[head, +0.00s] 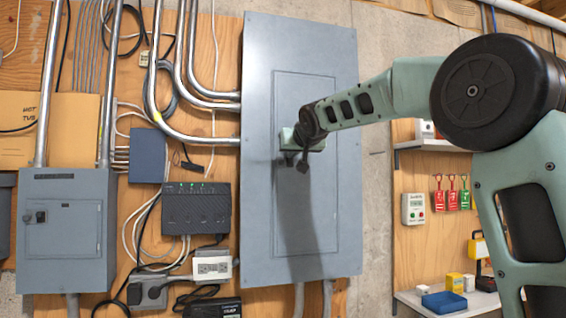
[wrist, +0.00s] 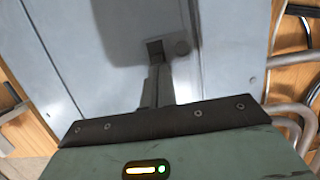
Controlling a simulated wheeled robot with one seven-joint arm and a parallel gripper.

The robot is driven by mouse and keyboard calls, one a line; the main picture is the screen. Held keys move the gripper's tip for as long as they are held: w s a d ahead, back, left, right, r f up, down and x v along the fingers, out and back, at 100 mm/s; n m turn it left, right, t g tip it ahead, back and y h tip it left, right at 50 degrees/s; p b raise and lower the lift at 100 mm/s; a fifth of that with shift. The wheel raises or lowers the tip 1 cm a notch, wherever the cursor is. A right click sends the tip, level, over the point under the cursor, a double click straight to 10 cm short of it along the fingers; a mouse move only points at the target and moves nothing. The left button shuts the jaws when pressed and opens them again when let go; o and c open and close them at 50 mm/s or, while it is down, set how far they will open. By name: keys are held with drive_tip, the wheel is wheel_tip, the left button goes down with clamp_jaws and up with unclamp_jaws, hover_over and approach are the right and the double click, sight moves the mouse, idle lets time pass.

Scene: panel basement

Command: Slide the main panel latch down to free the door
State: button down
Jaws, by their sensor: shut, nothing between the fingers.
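The main panel (head: 258,200) is a tall grey metal box on the wall, with an inset door (head: 322,225) that lies flush and looks closed. My gripper (head: 292,160) is in front of the door's upper left part, and the arm reaches in from the right. In the wrist view my gripper (wrist: 156,75) is shut, with its dark fingers pointing at the grey door face (wrist: 110,40). Whether the fingers touch the panel cannot be told.
Shelves (head: 430,145) with padlocks and a blue bin (head: 444,301) are at right. My arm's shadow falls on the door.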

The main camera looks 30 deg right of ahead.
sight(291, 160)
drive_tip(key=shift+f+b, duration=0.55)
drive_tip(key=shift+f, duration=0.05)
drive_tip(key=shift+r, duration=0.25)
idle(0.4)
drive_tip(key=shift+s+a+f+b, duration=0.1)
drive_tip(key=shift+s+a+b, duration=0.2)
drive_tip(key=shift+s+b, duration=0.45)
drive_tip(key=shift+s+a+b, duration=0.25)
drive_tip(key=shift+s+b, duration=0.2)
drive_tip(key=shift+s, duration=0.6)
drive_tip(key=s+b, duration=0.1)
drive_tip(key=s+a, duration=0.1)
drive_tip(key=s, duration=0.1)
drive_tip(key=shift+s+b, duration=0.1)
drive_tip(key=shift+b, duration=0.25)
